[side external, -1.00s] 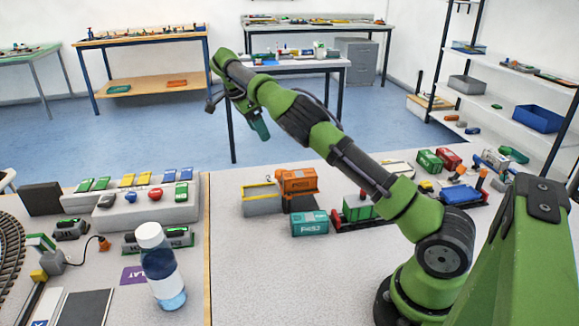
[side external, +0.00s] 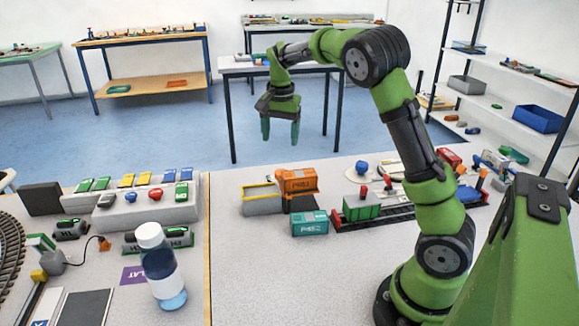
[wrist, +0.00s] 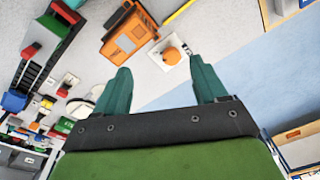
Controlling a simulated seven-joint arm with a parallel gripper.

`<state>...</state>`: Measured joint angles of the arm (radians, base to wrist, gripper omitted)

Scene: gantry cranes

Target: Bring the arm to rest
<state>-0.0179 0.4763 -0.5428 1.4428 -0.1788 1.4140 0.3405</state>
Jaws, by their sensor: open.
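My gripper (side external: 280,133) hangs with its two teal fingers pointing down, spread apart and with nothing between them. In the side external view it is in the air, well above the table (side external: 250,280) and above the orange container (side external: 297,182). My arm is raised and bent, with the elbow high at the right. In the wrist view the two fingers of my gripper (wrist: 160,88) are apart, with bare table and an orange round thing on a white base (wrist: 171,55) beyond them.
The orange container stands beside a yellow-grey open bin (side external: 262,203). A teal container (side external: 310,223) and a green wagon (side external: 361,207) on track are nearby. A bottle (side external: 160,268) stands at the left. The air around my gripper is clear.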

